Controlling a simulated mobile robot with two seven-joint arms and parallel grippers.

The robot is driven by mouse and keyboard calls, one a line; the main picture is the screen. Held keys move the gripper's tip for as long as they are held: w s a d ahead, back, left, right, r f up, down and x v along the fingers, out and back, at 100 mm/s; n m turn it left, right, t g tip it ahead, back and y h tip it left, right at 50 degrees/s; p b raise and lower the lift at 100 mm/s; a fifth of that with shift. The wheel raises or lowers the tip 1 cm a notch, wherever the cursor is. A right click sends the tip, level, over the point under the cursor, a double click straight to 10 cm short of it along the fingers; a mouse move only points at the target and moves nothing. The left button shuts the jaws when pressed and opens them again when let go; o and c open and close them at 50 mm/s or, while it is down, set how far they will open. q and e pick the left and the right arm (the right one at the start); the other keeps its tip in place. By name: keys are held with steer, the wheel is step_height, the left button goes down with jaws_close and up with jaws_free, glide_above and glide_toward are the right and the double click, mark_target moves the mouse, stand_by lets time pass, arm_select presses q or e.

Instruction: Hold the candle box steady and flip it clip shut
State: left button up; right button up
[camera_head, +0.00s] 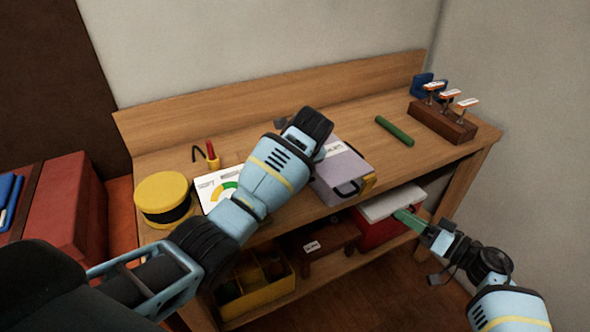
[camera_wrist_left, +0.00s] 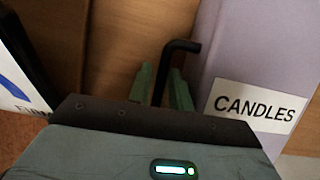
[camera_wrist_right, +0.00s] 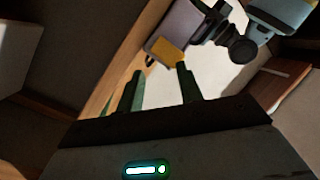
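My right gripper (camera_head: 408,217) is open and empty, below and right of the box. The right wrist view shows the box (camera_wrist_right: 183,25) and yellow part (camera_wrist_right: 166,52) beyond its fingers.
A red box with a white lid (camera_head: 391,203) is on the lower shelf by my right gripper. A green cylinder (camera_head: 394,131) and a wooden block with tagged pieces (camera_head: 442,121) lie at the back right. A yellow round tin (camera_head: 164,194) and gauge card (camera_head: 217,186) stand left.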

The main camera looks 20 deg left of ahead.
arm_select(q)
jaws_close()
arm_select(e)
steer(key=shift+c, duration=0.2)
